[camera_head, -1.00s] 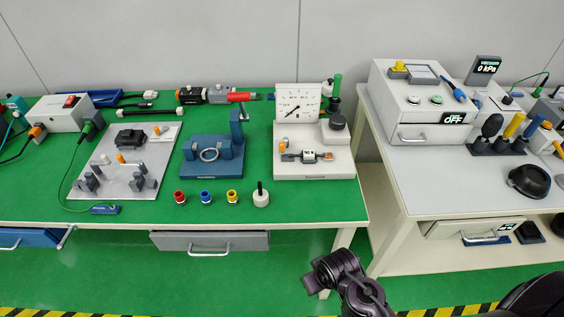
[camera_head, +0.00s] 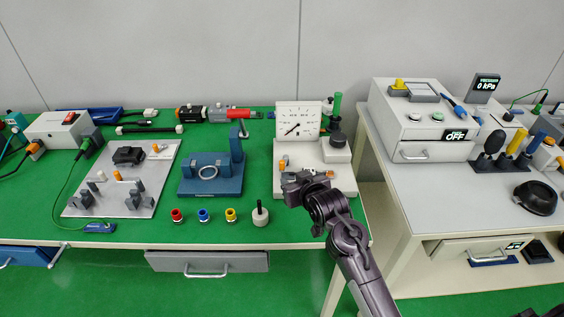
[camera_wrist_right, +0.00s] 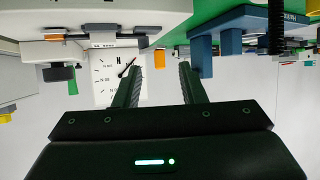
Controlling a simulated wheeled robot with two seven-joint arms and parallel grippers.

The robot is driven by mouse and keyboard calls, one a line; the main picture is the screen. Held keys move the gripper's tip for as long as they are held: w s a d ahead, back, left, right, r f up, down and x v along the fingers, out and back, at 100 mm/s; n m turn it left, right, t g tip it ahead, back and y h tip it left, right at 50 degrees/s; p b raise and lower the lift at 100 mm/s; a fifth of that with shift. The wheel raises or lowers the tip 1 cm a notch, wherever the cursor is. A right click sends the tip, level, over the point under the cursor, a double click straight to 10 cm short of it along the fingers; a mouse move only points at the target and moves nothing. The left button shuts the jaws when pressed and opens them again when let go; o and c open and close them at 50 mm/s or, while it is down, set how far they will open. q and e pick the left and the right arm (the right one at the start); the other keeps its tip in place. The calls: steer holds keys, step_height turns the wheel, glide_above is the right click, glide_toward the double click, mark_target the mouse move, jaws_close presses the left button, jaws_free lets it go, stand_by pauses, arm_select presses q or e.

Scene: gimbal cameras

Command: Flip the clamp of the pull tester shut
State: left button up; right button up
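The pull tester (camera_head: 351,187) is a white base with an upright dial gauge (camera_head: 297,119) on the green bench. An orange clamp handle (camera_head: 283,162) stands upright at its left side. The middle and right of the clamp area are hidden behind my right gripper (camera_head: 292,186) in the head view. In the upside-down right wrist view the dial, marked N, shows beyond my right gripper (camera_wrist_right: 160,74). Its two fingers are apart with nothing between them. An orange handle (camera_wrist_right: 159,60) shows between the fingertips, farther off. My left gripper is not in view.
A blue fixture with a ring (camera_head: 212,187) stands left of the tester. A white weight with a black stem (camera_head: 260,216) and several coloured terminals (camera_head: 203,215) stand in front. A dark-capped post (camera_head: 337,139) stands behind right. A gap separates the grey bench (camera_head: 400,193).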

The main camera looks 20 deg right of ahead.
mark_target(283, 162)
steer(key=w, duration=0.1)
steer(key=w+r+t, duration=0.1)
steer(key=w, duration=0.1)
steer(key=shift+r, duration=0.15)
steer(key=shift+x, duration=3.75)
jaws_close()
